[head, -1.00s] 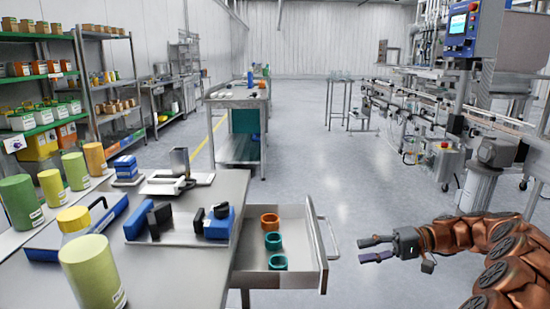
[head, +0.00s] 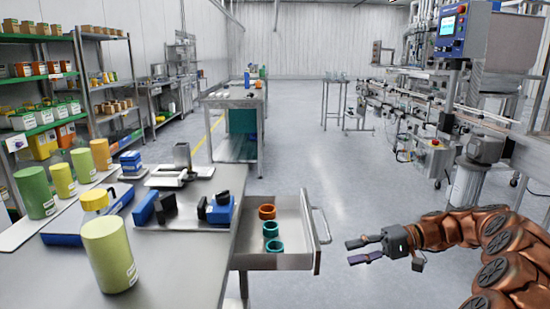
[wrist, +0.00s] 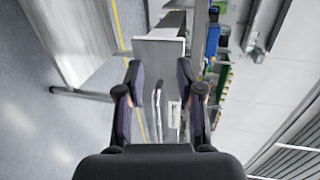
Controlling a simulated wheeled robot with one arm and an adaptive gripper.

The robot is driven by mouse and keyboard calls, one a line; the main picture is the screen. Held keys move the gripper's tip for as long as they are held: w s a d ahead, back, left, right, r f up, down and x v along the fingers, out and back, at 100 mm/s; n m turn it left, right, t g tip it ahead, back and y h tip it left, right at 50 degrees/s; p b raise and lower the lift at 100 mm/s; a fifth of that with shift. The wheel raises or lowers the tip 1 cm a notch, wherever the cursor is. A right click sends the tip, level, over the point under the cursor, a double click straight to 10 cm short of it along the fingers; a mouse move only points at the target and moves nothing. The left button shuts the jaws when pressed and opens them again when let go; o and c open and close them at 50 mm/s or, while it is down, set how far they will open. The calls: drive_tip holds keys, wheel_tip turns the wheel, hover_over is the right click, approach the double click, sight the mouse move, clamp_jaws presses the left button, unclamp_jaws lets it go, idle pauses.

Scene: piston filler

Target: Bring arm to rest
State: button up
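My gripper (head: 366,250) is at the lower right of the head view, to the right of the open drawer and apart from its handle. Its two fingers are spread and nothing is between them. In the wrist view my gripper (wrist: 160,100) also shows parted, empty fingers, with the drawer front and handle beyond them. My brown arm reaches in from the right edge of the head view.
The open drawer (head: 250,262) holds one orange and two teal rings. The grey table (head: 180,265) carries canisters and blue devices. A filling machine (head: 465,80) stands at the right back. The floor (head: 335,165) between is clear.

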drive_tip(key=s+a+n+g+h, duration=0.1)
drive_tip(key=s+a+g+h, duration=0.15)
drive_tip(key=s+a, duration=0.5)
drive_tip(key=s+a+g+h, duration=0.1)
drive_tip(key=s+a+h, duration=0.35)
drive_tip(key=s, duration=0.55)
drive_tip(key=s+d+f+h, duration=0.2)
drive_tip(key=s+d+h, duration=0.1)
drive_tip(key=s, duration=0.4)
drive_tip(key=s+d+f+m+t+h, duration=0.1)
drive_tip(key=s+d+f+h, duration=0.25)
drive_tip(key=s, duration=0.25)
drive_tip(key=s+d+f+h, duration=0.1)
drive_tip(key=s+d+h, duration=0.15)
drive_tip(key=s, duration=0.45)
wheel_tip(320, 180, up, 26)
drive_tip(key=d+t+p, duration=0.1)
drive_tip(key=p, duration=2.4)
drive_tip(key=shift+r+y, duration=0.15)
drive_tip(key=shift+y, duration=0.15)
drive_tip(key=shift+s+d+t, duration=0.1)
drive_tip(key=shift+s+t, duration=0.1)
drive_tip(key=shift+t, duration=0.05)
